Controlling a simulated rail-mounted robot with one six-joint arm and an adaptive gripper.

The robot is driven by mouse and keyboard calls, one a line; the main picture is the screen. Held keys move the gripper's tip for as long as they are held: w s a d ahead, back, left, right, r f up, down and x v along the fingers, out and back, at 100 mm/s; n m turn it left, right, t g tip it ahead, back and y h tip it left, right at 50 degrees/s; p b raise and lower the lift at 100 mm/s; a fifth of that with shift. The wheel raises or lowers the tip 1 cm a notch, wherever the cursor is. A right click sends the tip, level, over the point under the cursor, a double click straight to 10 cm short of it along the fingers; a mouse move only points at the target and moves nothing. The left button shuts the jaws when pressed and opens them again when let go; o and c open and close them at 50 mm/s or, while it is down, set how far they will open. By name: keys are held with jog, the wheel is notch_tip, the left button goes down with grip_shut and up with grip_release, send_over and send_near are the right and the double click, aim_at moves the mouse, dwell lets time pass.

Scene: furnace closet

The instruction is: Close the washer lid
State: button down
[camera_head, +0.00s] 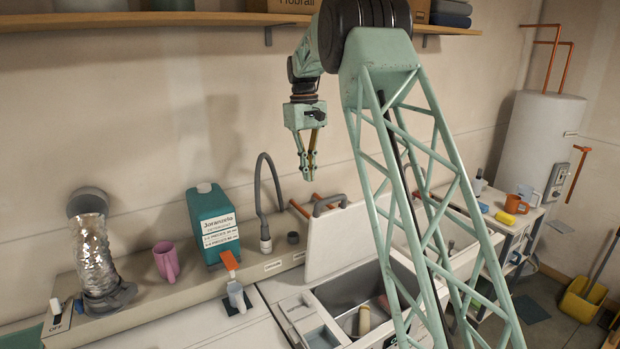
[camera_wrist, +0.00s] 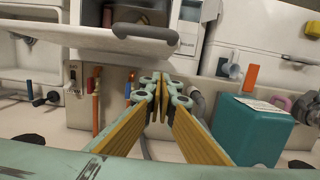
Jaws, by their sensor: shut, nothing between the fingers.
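The washer lid (camera_head: 343,238) is a pale panel standing raised at the back of the open washer tub (camera_head: 350,285), with a grey handle (camera_head: 328,204) along its top edge. In the wrist view the lid (camera_wrist: 95,38) and its curved handle (camera_wrist: 145,31) lie above my fingertips. My gripper (camera_head: 307,177) hangs pointing down, above and a little left of the handle, apart from it. Its fingers are shut and empty; they also show in the wrist view (camera_wrist: 158,105). Items lie inside the tub, partly hidden by my arm.
A teal detergent jug (camera_head: 213,225), pink mug (camera_head: 166,261), grey hose (camera_head: 262,200) and foil duct (camera_head: 93,255) stand left of the lid. Orange pipe handles (camera_head: 300,209) are close beside it. A wooden shelf (camera_head: 200,19) runs above. A sink (camera_head: 440,240) lies right.

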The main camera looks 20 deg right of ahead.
aim_at(317, 205)
jog(key=shift+s+d+f+p, duration=0.2)
jog(key=shift+s+f, duration=0.6)
jog(key=shift+f, duration=0.75)
jog(key=shift+s+d+f+p, duration=0.15)
jog(key=shift+s+f+p, duration=0.15)
jog(key=shift+s+f, duration=0.85)
jog(key=shift+s+d+f+p, duration=0.2)
jog(key=shift+s+f, duration=0.25)
jog(key=shift+f, duration=1.45)
jog(key=shift+s+f+b, duration=0.15)
jog(key=shift+s+b, duration=0.1)
jog(key=shift+b, duration=0.1)
